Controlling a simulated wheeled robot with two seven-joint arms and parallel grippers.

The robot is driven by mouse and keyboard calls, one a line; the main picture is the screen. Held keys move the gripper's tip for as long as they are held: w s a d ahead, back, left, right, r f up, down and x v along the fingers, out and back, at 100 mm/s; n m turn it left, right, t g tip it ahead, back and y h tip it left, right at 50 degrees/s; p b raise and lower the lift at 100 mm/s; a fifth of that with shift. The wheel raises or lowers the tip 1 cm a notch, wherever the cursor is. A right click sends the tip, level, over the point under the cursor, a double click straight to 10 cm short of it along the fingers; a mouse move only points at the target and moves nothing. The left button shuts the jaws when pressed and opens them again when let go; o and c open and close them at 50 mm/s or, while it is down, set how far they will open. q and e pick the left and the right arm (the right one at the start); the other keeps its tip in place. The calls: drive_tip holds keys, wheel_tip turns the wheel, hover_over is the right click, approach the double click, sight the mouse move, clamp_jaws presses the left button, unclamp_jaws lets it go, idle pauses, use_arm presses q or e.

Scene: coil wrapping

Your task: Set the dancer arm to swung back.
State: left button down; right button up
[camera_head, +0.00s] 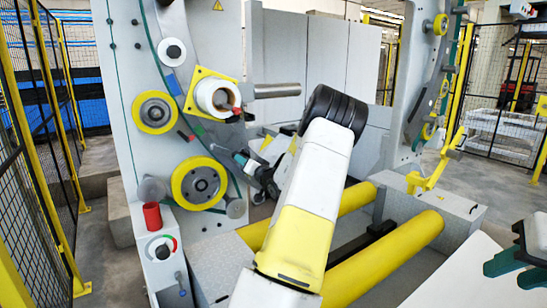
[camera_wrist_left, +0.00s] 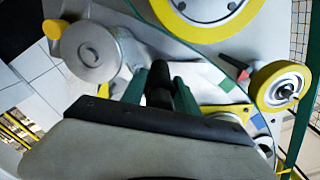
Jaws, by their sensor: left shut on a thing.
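My left gripper (camera_head: 226,153) reaches the front of the grey machine panel, beside the large yellow-rimmed wheel (camera_head: 198,183). In the left wrist view, the green fingers of my left gripper (camera_wrist_left: 158,88) are shut on a black cylindrical handle (camera_wrist_left: 159,75). I take this handle to be the dancer arm's; the arm itself is mostly hidden, so its angle cannot be told. Red (camera_head: 186,136) and green (camera_head: 199,130) marks sit on the panel close by. My right gripper (camera_head: 519,250) is at the right edge, partly cut off, its green fingers apart and empty.
A smaller yellow-rimmed wheel (camera_head: 155,111) and a white roll on a yellow plate (camera_head: 214,97) are above the gripper. A grey roller (camera_wrist_left: 90,52) is beside it in the wrist view. Thick yellow rollers (camera_head: 390,260) lie low at right. A mesh fence (camera_head: 40,150) stands left.

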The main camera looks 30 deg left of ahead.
use_arm(q)
drive_tip(key=f+m, duration=0.1)
drive_tip(key=s+f+m, duration=0.1)
drive_tip(key=m, duration=0.1)
drive_tip(key=shift+a, duration=0.2)
drive_tip(key=s+a+f+m, duration=0.3)
drive_tip(key=s+m, duration=0.3)
drive_tip(key=m, duration=0.4)
drive_tip(key=shift+a, duration=0.1)
idle(0.3)
drive_tip(key=c, duration=1.2)
unclamp_jaws()
drive_tip(key=shift+r, duration=0.1)
drive_tip(key=shift+o, duration=0.2)
